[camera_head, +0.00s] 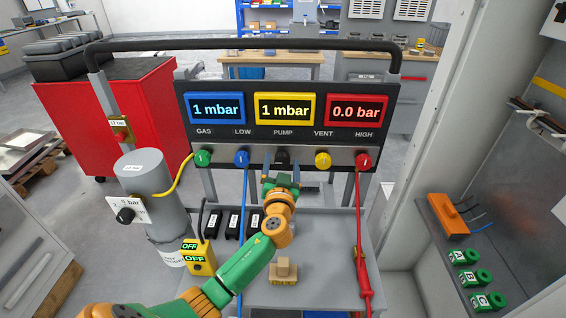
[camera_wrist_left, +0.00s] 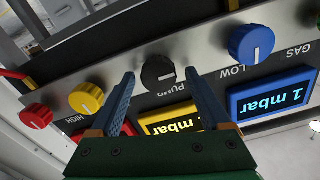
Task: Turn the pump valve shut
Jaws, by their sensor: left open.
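The pump valve is a black knob (camera_head: 282,156) below the PUMP label in the middle of the panel's valve row. Above it, the yellow display (camera_head: 285,108) reads 1 mbar. My left gripper (camera_head: 281,168) is open, just in front of the black knob. In the left wrist view the black knob (camera_wrist_left: 158,73) shows between and beyond the two blue fingertips (camera_wrist_left: 160,76), with a pale mark on its face. I see no contact between fingers and knob. My right gripper is not in view.
Beside it in the row are a blue knob (camera_head: 241,158) and a yellow knob (camera_head: 322,160); green (camera_head: 203,158) and red (camera_head: 363,160) knobs are at the ends. A grey cylinder (camera_head: 145,180) stands left. A red hose (camera_head: 361,230) hangs right.

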